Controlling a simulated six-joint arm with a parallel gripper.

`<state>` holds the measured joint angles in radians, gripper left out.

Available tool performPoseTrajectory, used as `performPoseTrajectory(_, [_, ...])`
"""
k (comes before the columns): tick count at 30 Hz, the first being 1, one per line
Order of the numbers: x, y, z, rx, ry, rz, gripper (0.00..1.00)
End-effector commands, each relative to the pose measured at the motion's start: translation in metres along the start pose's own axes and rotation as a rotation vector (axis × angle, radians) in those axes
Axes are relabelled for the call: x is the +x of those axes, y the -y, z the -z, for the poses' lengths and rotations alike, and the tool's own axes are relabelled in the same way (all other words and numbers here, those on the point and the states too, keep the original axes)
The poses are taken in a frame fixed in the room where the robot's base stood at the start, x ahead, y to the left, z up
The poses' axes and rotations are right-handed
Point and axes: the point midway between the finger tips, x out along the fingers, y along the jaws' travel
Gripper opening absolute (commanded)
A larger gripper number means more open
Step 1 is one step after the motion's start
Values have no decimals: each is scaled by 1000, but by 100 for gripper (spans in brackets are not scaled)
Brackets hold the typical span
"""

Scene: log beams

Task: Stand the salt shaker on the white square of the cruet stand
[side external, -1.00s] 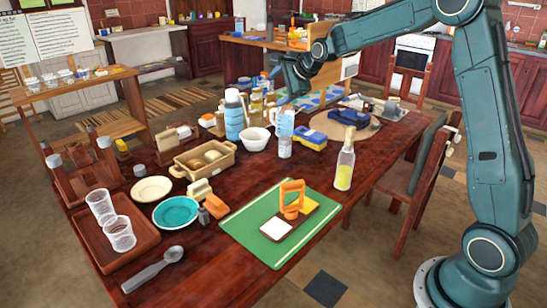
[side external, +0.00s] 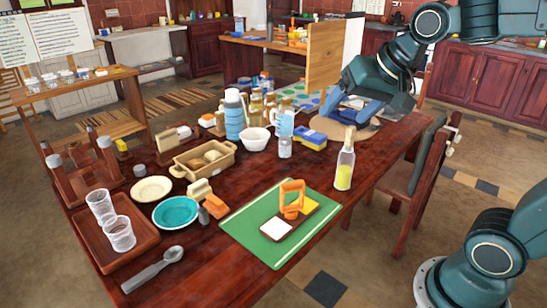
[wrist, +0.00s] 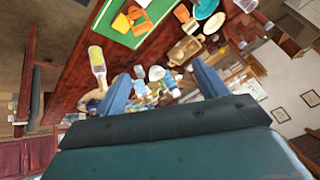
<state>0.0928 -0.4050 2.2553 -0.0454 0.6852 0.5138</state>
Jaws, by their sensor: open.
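The cruet stand (side external: 272,228) lies on a green board, with a white square (side external: 277,229), a yellow square and an upright orange handle (side external: 291,195). It also shows at the top of the wrist view (wrist: 133,20). A clear shaker with a grey cap (side external: 285,147), apparently the salt shaker, stands upright behind the board; it shows in the wrist view (wrist: 140,72). A small dark shaker (side external: 204,216) stands left of the board. My gripper (side external: 347,112) is open and empty above the table's far right part, apart from both shakers. Its blue fingers are spread in the wrist view (wrist: 163,88).
A yellow-filled bottle (side external: 344,168) stands right of the clear shaker. A white bowl (side external: 255,139), a blue bottle (side external: 234,118) and a blue-yellow box (side external: 307,138) crowd around it. The green board (side external: 250,232) has bare room around the stand.

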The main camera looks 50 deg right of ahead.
Motion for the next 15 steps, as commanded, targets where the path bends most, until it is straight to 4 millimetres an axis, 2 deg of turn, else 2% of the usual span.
performPoseTrajectory(3, [-16,-12,-35,-158,28,-7,72])
performPoseTrajectory(9, [-32,-35,-84,-395,78,-15,72])
performPoseTrajectory(15, [-37,-50,-112,-534,110,-15,72])
